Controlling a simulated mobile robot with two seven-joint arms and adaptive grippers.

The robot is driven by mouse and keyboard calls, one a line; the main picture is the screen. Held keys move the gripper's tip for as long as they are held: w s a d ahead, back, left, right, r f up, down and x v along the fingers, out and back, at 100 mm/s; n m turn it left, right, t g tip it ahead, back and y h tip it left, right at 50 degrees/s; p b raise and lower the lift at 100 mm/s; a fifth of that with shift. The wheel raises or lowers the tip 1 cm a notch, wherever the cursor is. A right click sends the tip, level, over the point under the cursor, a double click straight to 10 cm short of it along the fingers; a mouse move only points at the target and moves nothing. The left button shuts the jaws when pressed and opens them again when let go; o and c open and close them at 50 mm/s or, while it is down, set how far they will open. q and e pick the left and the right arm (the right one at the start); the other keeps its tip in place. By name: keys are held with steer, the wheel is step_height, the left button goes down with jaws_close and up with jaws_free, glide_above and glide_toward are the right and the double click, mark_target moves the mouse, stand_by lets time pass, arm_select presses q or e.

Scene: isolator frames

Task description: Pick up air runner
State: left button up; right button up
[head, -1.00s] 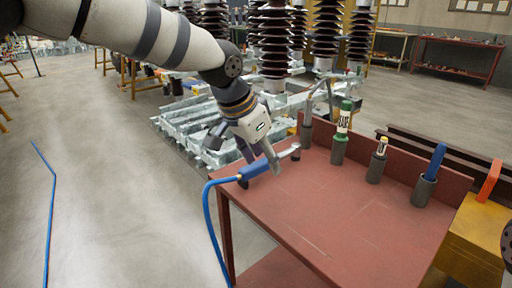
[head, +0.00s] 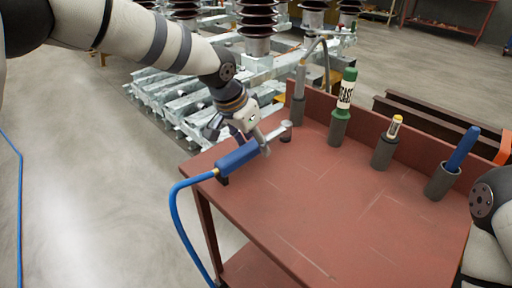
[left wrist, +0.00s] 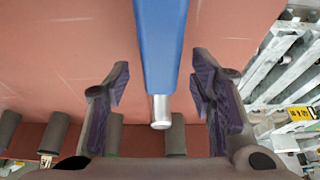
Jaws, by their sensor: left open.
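The air runner (head: 237,157) is a blue cylindrical tool with a silver tip. It lies near the left end of the red table (head: 310,212), with a blue hose (head: 176,215) running from its back end down past the table edge. My left gripper (head: 262,138) is at the tool's front part. In the left wrist view the gripper (left wrist: 158,80) is open, with one finger on each side of the air runner (left wrist: 160,40) and visible gaps between. The silver tip points toward the palm. My right gripper is out of view; only part of my right arm shows at the right edge.
Along the table's back stand grey holders with a green bottle (head: 344,105), a yellow-and-white item (head: 393,127) and a blue-handled item (head: 463,148). A grey metal frame with brown insulators (head: 256,20) is behind. The table's middle and front are clear.

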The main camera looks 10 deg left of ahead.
arm_select(q)
steer(key=shift+x, duration=1.2)
steer(key=shift+r, duration=0.15)
jaws_close()
steer(key=shift+r, duration=0.1)
